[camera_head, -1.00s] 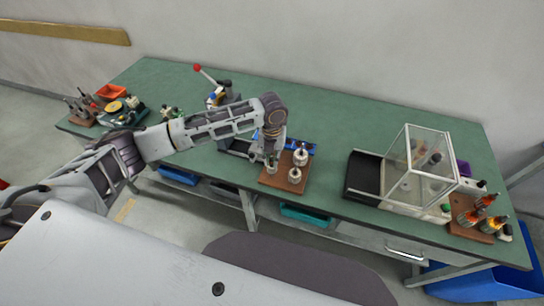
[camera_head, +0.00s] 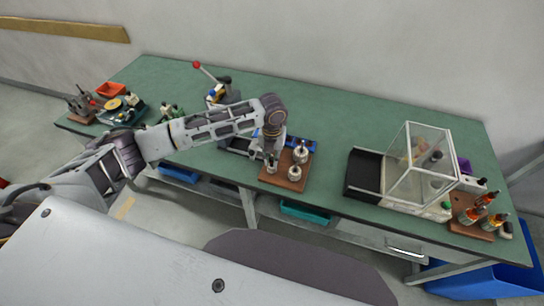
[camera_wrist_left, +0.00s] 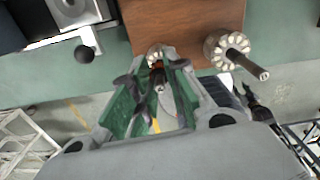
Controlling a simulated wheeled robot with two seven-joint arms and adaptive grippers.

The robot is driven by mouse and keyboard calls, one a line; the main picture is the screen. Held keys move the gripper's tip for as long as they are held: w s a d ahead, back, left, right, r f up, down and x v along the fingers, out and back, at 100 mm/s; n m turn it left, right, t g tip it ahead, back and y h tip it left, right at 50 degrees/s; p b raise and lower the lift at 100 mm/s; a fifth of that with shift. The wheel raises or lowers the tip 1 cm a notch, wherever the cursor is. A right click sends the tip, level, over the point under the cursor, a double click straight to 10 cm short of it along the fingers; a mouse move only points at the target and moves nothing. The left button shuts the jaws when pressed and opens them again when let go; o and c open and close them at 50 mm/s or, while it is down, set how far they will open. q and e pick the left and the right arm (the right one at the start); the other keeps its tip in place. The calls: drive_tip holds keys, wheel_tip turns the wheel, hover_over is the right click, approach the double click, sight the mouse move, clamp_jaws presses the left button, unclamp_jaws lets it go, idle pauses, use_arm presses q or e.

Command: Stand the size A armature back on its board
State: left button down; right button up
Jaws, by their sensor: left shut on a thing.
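My left gripper (camera_head: 271,157) is shut on an armature (camera_head: 271,166) at the left side of a brown wooden board (camera_head: 285,183). In the left wrist view, the green-padded fingers (camera_wrist_left: 155,75) close around it; its shaft end and pale ring (camera_wrist_left: 154,56) show between them, over the near edge of the board (camera_wrist_left: 175,32). I cannot tell whether its foot touches the board. Two other armatures stand on the board, one at the back (camera_head: 301,154) and one in front (camera_head: 294,174). One shows right of the fingers in the wrist view (camera_wrist_left: 226,50). My right gripper is not in view.
A press with a red-knobbed lever (camera_head: 215,85) stands behind my left arm. A clear-walled case (camera_head: 420,165) and a board with orange-topped parts (camera_head: 470,222) are at the right. An orange bin (camera_head: 110,90) is far left. The green tabletop (camera_head: 350,120) is clear behind.

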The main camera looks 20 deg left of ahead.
use_arm(q)
drive_tip(key=c, duration=1.3)
unclamp_jaws()
drive_tip(key=shift+r, duration=0.1)
drive_tip(key=shift+r+p, duration=2.2)
drive_tip(key=shift+p, duration=0.3)
drive_tip(key=shift+r, duration=0.1)
drive_tip(key=shift+r, duration=5.9)
drive_tip(key=shift+d+f, duration=0.1)
